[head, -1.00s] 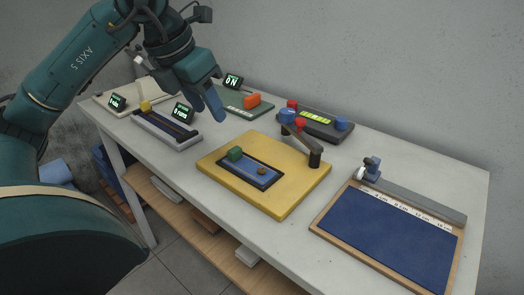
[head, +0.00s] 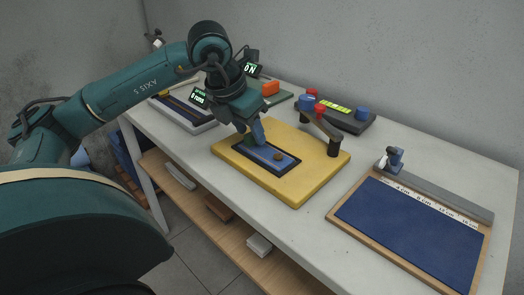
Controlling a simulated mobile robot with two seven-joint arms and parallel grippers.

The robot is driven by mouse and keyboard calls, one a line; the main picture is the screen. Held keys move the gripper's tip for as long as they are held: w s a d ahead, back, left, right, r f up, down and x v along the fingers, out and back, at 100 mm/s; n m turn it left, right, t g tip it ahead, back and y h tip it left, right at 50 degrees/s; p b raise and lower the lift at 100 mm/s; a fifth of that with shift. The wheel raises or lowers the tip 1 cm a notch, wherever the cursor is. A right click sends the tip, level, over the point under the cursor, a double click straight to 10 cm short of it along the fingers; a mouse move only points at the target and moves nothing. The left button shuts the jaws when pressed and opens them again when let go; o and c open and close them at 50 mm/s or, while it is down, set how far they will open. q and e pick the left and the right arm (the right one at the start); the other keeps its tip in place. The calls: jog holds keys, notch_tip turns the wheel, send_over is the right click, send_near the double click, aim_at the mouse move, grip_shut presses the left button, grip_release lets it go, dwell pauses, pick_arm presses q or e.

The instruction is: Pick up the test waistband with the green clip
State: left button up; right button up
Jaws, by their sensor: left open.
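The blue test waistband (head: 265,156) lies in a dark-framed recess of the yellow board (head: 301,190). A small brown round piece (head: 278,156) sits on its right part. The green clip is hidden behind my left gripper (head: 250,138), which is over the left end of the waistband. My left gripper is open, with its blue finger pointing down. I cannot tell whether it touches the clip. My right gripper is not in view.
A dark lever (head: 318,123) on a post stands at the board's back right. A grey box with blue and red knobs (head: 341,110) is behind it. A wooden-framed blue mat (head: 409,232) lies at the right.

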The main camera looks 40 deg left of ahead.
pick_arm(q)
jog(key=shift+w+f, duration=0.1)
jog(key=shift+f, duration=0.15)
jog(key=shift+c, duration=0.3)
grip_shut()
